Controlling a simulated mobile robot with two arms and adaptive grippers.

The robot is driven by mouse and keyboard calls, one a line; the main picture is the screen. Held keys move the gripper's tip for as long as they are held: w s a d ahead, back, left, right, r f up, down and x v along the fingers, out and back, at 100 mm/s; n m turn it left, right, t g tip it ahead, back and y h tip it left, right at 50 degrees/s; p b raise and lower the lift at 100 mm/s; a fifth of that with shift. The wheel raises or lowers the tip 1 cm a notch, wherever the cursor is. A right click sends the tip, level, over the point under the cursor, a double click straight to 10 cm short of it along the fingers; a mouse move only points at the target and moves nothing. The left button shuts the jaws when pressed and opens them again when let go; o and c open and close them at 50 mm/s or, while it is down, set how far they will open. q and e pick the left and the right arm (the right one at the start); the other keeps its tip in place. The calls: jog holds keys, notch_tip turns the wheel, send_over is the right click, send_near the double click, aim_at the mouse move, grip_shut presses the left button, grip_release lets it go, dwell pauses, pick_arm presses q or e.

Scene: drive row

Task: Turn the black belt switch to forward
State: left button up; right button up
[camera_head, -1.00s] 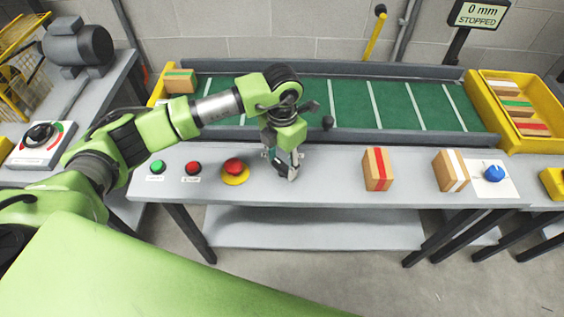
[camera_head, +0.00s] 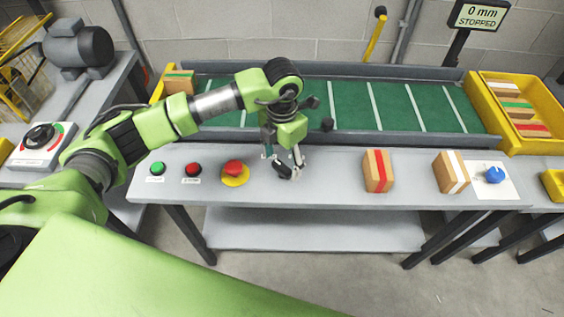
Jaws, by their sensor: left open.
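The black belt switch (camera_head: 283,171) is a small black knob on the grey bench, right of the red mushroom button. It is partly hidden by my left gripper, so I cannot tell which way it points. My left gripper (camera_head: 284,162) is open and points down over the switch, with one finger to its left and one to its right. I cannot tell whether the fingers touch it. The belt (camera_head: 350,105) is green with white lines, and the display (camera_head: 478,15) reads 0 mm, STOPPED. My right gripper is out of view.
Left of the gripper are a green button (camera_head: 157,168), a red button (camera_head: 193,169) and a red mushroom button (camera_head: 234,168) on yellow. Right are a red-striped block (camera_head: 378,171), a white-striped block (camera_head: 451,172) and a blue knob (camera_head: 494,175). A black dial (camera_head: 40,135) stands far left.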

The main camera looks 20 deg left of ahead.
aim_at(282, 166)
pick_arm(q)
notch_tip(282, 166, up, 10)
jog(key=shift+r, duration=0.25)
dwell(0.5)
